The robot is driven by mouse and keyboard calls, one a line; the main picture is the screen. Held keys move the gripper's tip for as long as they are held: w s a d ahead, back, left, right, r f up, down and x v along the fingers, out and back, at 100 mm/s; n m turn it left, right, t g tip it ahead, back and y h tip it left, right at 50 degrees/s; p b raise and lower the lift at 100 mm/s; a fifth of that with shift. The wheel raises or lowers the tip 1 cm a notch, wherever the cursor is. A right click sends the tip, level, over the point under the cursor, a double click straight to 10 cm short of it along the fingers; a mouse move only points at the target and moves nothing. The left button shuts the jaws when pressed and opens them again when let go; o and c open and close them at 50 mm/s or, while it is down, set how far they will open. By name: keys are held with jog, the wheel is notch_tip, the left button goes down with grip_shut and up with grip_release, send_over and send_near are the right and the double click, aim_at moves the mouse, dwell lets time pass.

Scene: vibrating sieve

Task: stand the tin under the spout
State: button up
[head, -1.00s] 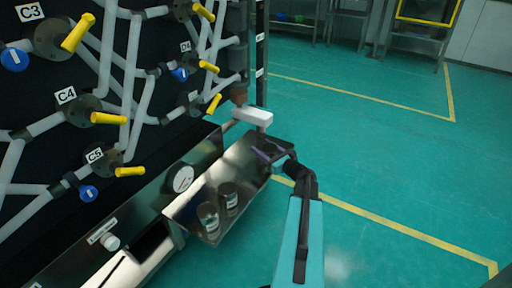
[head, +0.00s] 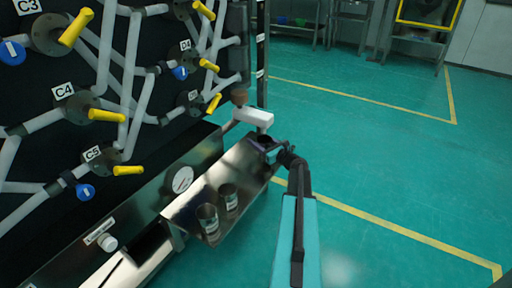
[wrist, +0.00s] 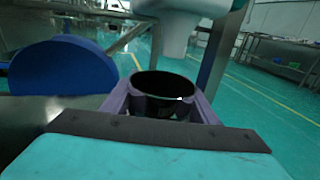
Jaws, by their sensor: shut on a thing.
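The tin (wrist: 163,84) is dark with an open round top, upright between the purple fingers of my gripper (wrist: 160,104) in the wrist view. My gripper is shut on it. In the head view my gripper (head: 269,150) is at the far end of the metal tray, and the tin's rim (head: 265,138) shows small beside it. The white spout (head: 253,117) juts from the rig just above; its lower end (wrist: 178,38) shows over and slightly behind the tin's mouth in the wrist view. The tin's base is hidden, so I cannot tell whether it touches the tray.
Two other tins, (head: 208,220) and (head: 229,198), stand on the metal tray (head: 188,208) nearer me. A pipe panel with yellow handles (head: 108,115) rises at the left. A blue disc (wrist: 62,76) is close at left in the wrist view. Floor at right is clear.

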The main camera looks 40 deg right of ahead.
jog(key=shift+w+d+f, duration=0.15)
jog(key=shift+w+d, duration=0.2)
jog(key=shift+w, duration=0.25)
jog(key=shift+f+b, duration=1)
jog(key=shift+f, duration=0.65)
jog(key=shift+f, duration=0.15)
jog(key=o, duration=1.1)
jog(key=shift+s, duration=0.25)
jog(key=s+p, duration=0.1)
jog(key=s, duration=0.6)
jog(key=s+a+p, duration=0.1)
jog(key=s, duration=0.3)
jog(key=shift+s+p, duration=0.3)
jog(key=shift+p, duration=0.05)
